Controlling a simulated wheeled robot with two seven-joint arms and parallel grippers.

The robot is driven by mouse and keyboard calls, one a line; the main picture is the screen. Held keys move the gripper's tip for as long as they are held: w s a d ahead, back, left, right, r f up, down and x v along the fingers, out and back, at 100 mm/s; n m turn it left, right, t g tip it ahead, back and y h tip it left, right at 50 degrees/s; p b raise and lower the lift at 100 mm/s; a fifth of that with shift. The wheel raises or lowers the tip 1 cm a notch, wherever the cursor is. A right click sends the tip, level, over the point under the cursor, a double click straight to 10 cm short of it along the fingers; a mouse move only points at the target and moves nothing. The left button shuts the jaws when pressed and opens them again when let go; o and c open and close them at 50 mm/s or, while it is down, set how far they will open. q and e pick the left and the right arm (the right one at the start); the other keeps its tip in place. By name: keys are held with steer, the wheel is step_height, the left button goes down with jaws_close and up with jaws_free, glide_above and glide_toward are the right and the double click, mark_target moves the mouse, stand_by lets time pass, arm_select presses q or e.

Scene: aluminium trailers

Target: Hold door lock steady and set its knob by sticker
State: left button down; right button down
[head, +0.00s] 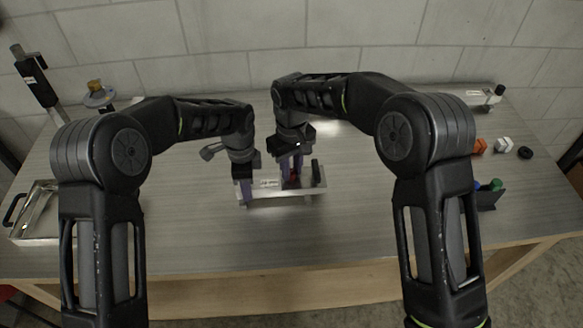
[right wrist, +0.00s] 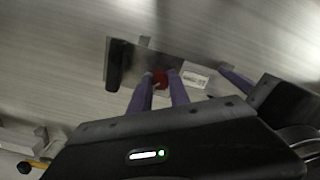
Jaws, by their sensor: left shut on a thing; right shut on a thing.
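The door lock (head: 310,190) is a metal plate lying on the middle of the table, with a black handle (head: 316,170) at its right end and a white sticker (head: 268,183) on it. The sticker also shows in the right wrist view (right wrist: 194,80). My left gripper (head: 244,196) is shut on the lock's left end. My right gripper (head: 291,178) is shut on the red knob (right wrist: 160,79), with purple fingers on both sides of it. The fingers hide part of the knob, and the sticker's writing is too small to read.
A metal tray (head: 40,236) stands at the left edge. Orange (head: 479,146) and white (head: 503,144) pieces and a black ring (head: 525,152) lie at the right. A dark bin (head: 488,198) stands at the front right. The table in front of the lock is clear.

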mark_target(292, 172)
arm_select(q)
steer(key=shift+s+d, duration=0.1)
arm_select(e)
steer(key=c, duration=1.2)
jaws_free()
step_height(292, 172, up, 12)
arm_select(q)
steer(key=c, duration=0.8)
jaws_free()
steer(key=shift+c, duration=0.2)
step_height(292, 172, up, 12)
